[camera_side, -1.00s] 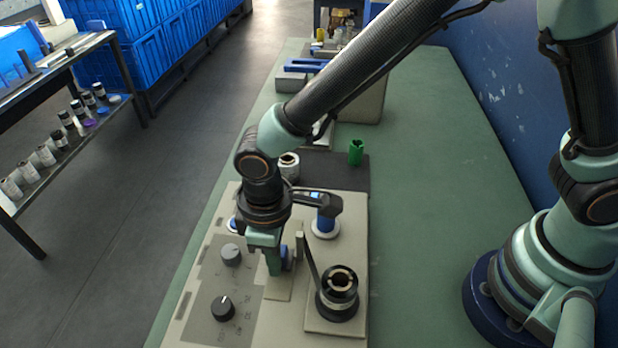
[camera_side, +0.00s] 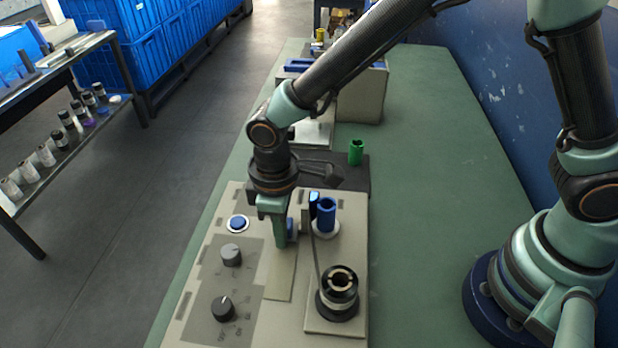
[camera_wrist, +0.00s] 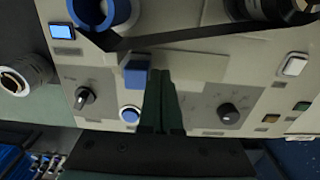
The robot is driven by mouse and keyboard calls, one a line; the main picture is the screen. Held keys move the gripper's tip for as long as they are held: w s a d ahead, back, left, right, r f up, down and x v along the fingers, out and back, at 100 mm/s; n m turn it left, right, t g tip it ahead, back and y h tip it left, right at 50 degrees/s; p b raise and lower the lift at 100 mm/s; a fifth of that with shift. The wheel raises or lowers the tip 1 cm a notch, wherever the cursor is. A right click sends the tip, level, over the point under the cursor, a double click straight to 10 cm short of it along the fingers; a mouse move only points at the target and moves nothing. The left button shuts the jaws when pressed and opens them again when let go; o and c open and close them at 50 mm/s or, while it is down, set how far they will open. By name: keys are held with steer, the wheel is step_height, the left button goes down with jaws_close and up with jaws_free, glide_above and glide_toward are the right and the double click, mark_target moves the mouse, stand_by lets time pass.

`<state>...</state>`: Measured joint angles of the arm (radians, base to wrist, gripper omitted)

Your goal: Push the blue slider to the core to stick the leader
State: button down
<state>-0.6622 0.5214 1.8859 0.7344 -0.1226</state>
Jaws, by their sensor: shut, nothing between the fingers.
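My gripper (camera_side: 280,242) points down over the beige machine panel with its fingers shut and empty. The blue slider (camera_side: 291,228) is partly hidden behind the fingers, just to their right. In the wrist view the slider (camera_wrist: 136,72) stands just left of my fingers (camera_wrist: 162,100); I cannot tell whether they touch. A black hub with a brownish core (camera_side: 340,283) stands at the front right. The dark leader strip (camera_side: 316,258) runs from near the blue tube (camera_side: 327,214) to this hub. In the wrist view the strip (camera_wrist: 190,36) passes behind the slider.
A thin post (camera_side: 304,215) stands right of my gripper, close to the blue tube. A round blue button (camera_side: 238,223) and two knobs (camera_side: 231,254) lie at left. A green cup (camera_side: 356,152) stands behind. The green table (camera_side: 430,180) at right is clear.

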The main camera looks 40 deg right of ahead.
steer(key=shift+s+a, duration=0.45)
step_height(320, 180, up, 8)
stand_by(0.9)
steer(key=s+d+r+m+t, duration=0.1)
steer(key=d+r+m, duration=0.3)
steer(key=d, duration=0.9)
steer(key=s+d+r+m+t, duration=0.2)
steer(key=d+r+m+t, duration=0.2)
steer(key=d, duration=0.9)
step_height(320, 180, up, 4)
steer(key=shift+f+m+t, duration=0.15)
steer(key=shift+m+t, duration=0.15)
steer(key=shift+m, duration=0.2)
